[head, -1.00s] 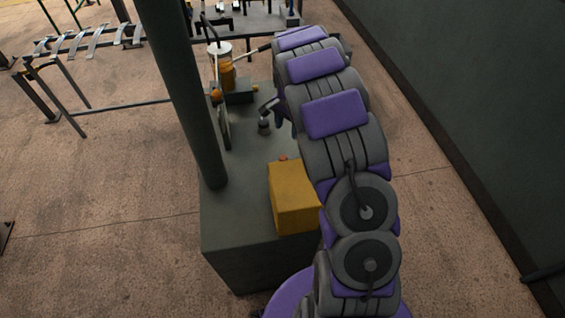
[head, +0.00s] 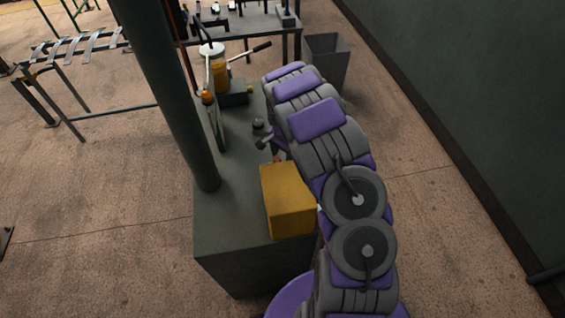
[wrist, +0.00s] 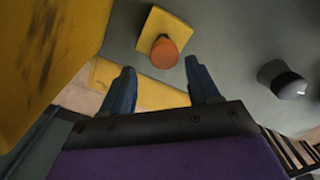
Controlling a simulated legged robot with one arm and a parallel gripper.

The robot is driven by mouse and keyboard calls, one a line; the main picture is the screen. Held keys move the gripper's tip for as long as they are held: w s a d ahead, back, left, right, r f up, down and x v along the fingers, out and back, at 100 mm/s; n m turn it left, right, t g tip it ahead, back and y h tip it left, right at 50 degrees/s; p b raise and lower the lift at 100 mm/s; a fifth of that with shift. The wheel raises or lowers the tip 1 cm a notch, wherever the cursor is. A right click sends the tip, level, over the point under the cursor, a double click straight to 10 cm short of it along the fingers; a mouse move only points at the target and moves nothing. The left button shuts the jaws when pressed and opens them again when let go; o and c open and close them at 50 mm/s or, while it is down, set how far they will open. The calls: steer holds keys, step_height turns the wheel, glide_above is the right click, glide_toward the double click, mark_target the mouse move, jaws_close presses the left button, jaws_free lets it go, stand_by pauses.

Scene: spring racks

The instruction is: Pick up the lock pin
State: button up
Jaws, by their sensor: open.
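An orange round knob (wrist: 164,53), which looks like the head of the lock pin, stands on a small yellow square plate (wrist: 158,24) in the wrist view. My gripper (wrist: 160,72) is open and empty. Its two dark fingers point toward the knob, which lies just beyond the tips and between them in the picture. I cannot tell the remaining depth. In the head view my gripper (head: 265,143) hangs above the grey bench top.
A yellow box (head: 288,200) stands on the bench (head: 225,215) close to the knob. A dark knob with a pale top (wrist: 289,84) is to the right in the wrist view. A dark green post (head: 165,95) rises at left. A grey bin (head: 328,62) stands beyond.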

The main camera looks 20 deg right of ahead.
mark_target(276, 159)
steer(key=a+f, duration=0.2)
steer(key=a, duration=0.1)
steer(key=shift+a+f, duration=0.1)
steer(key=shift+f, duration=0.15)
steer(key=shift+a, duration=0.2)
steer(key=d, duration=0.3)
steer(key=shift+f, duration=0.1)
steer(key=c, duration=0.4)
steer(key=shift+d, duration=0.1)
steer(key=shift+c, duration=1.1)
steer(key=shift+a, duration=1.25)
jaws_close()
steer(key=shift+d, duration=0.15)
